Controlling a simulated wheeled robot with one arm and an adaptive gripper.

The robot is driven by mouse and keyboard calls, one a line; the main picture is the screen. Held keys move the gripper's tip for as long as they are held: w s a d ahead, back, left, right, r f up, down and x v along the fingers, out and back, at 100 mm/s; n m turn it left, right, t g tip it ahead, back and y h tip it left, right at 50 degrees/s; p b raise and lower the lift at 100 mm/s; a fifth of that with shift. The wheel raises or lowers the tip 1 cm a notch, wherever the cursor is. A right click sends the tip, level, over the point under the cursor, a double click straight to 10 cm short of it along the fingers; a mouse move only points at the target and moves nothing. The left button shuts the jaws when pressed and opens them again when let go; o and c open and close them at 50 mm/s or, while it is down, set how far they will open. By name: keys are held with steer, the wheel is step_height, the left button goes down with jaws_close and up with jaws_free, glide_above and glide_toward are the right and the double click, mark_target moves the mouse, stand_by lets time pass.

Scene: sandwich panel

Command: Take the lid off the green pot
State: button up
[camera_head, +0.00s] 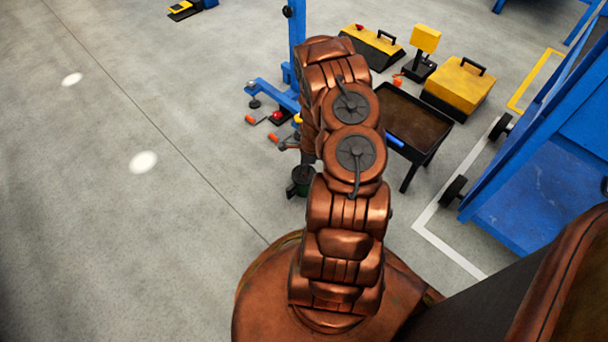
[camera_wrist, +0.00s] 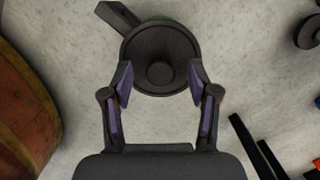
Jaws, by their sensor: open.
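The green pot (camera_head: 303,174) stands low beside my arm in the head view, small and partly hidden by the arm. In the wrist view I look down on its round dark lid (camera_wrist: 160,40), with a round knob (camera_wrist: 160,73) near its lower middle. A dark handle (camera_wrist: 117,15) sticks out at the upper left. My gripper (camera_wrist: 160,80) is open, with one finger on each side of the knob and nothing held. The fingertips overlap the lid's lower edges in the picture; I cannot tell how high above it they are.
A dark-topped table (camera_head: 412,121) stands right of my arm, with yellow toolboxes (camera_head: 459,88) behind it. A blue stand (camera_head: 284,98) with orange-tipped parts is behind the pot. A large blue frame (camera_head: 540,190) is at right.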

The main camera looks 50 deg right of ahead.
steer(key=shift+c, duration=0.4)
steer(key=c, duration=1)
steer(key=shift+o, duration=0.2)
steer(key=shift+r, duration=0.2)
